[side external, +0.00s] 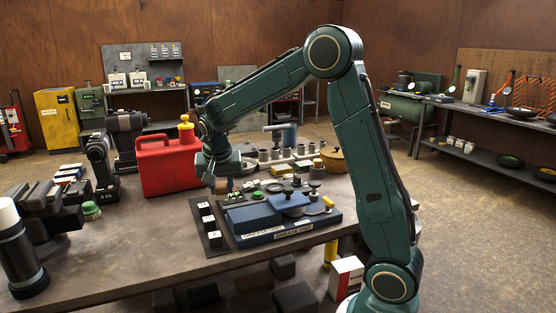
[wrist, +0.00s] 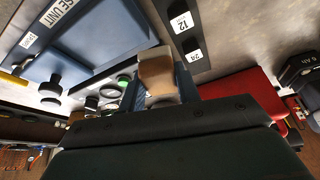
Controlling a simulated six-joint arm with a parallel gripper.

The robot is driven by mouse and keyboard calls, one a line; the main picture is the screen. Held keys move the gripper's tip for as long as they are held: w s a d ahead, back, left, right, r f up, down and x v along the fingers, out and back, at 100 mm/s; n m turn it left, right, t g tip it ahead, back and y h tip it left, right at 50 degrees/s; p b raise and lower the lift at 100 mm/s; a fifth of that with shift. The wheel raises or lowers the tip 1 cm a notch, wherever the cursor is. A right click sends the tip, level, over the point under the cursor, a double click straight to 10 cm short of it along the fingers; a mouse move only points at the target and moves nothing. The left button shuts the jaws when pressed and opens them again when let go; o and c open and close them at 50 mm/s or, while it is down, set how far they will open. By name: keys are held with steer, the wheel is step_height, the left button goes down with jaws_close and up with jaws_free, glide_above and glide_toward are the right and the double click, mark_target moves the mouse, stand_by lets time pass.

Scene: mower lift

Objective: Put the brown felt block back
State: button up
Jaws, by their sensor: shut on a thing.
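The brown felt block (wrist: 157,76) sits between the two blue fingers of my gripper (wrist: 160,88) in the wrist view, and the fingers are shut on it. In the side view my gripper (side external: 222,185) points down above the back left of the blue grease unit (side external: 285,222). The block is small and mostly hidden there. A pale patch lies directly beyond the block in the wrist view; I cannot tell whether the block touches anything below. A black strip with white number labels (side external: 209,232) lies along the unit's left side; it also shows in the wrist view (wrist: 184,32).
Black knobs, green-ringed parts and small cylinders crowd the bench to the right. A vise (side external: 45,210) and a dark canister (side external: 22,255) stand at left.

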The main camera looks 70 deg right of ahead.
steer(key=w+a+f+n+t+y, duration=0.2)
steer(key=w+a+n, duration=0.1)
steer(key=a+n, duration=0.5)
steer(key=shift+a+f+n, duration=0.3)
steer(key=shift+a+f, duration=0.1)
steer(key=shift+a, duration=0.2)
steer(key=shift+w, duration=0.1)
steer(key=w+d+r+m, duration=0.2)
steer(key=d+r, duration=0.2)
steer(key=d, duration=0.5)
steer(key=w+d+r+m+g+h, duration=0.1)
steer(key=w+d+r+m, duration=0.1)
steer(key=d, duration=0.8)
steer(key=w+d+r+m+g+h, duration=0.1)
steer(key=d+r+m, duration=0.3)
steer(key=d, duration=0.5)
steer(key=shift+w+d+r, duration=0.2)
steer(key=shift+w+r, duration=0.7)
steer(key=shift+r, duration=0.3)
steer(key=shift+f, duration=0.1)
step_height(320, 180, down, 19)
steer(key=shift+f, duration=0.2)
steer(key=shift+f, duration=0.3)
